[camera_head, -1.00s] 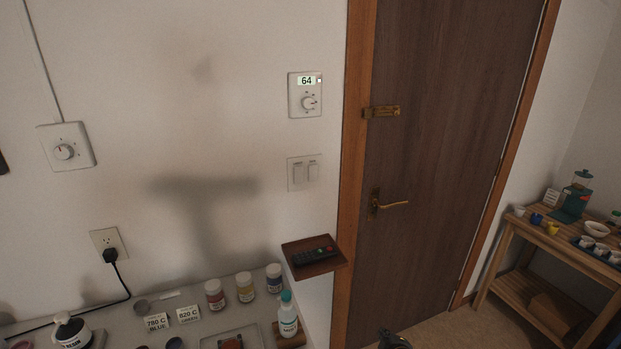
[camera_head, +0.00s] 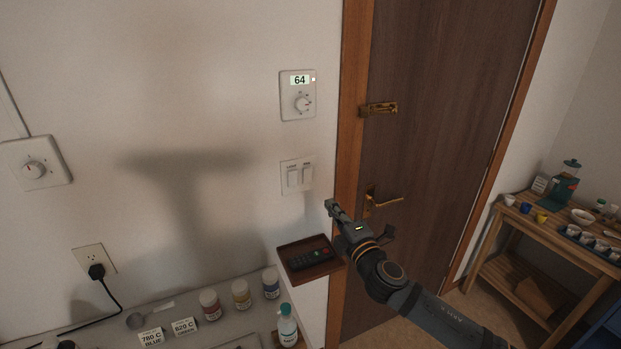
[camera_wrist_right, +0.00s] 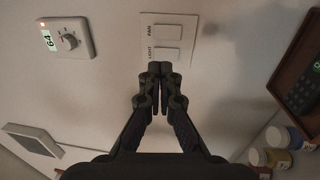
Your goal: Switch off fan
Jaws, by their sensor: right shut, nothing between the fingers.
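A white wall plate (camera_head: 297,175) with two rocker switches is on the wall left of the door frame. In the right wrist view the upper rocker is the fan switch (camera_wrist_right: 168,31), labelled FAN, and the lower is the light switch (camera_wrist_right: 167,54), labelled LIGHT. My right gripper (camera_head: 331,205) is shut and empty, right of and below the plate in the head view. In the wrist view its closed fingertips (camera_wrist_right: 160,68) appear just below the light switch; I cannot tell if they touch the plate. My left gripper is not in view.
A thermostat (camera_head: 298,95) reading 64 is above the plate, and a dial (camera_head: 34,171) is at far left. A small shelf (camera_head: 330,268) with a remote (camera_head: 308,259) juts out below my right gripper. The door handle (camera_head: 384,202) is close to it.

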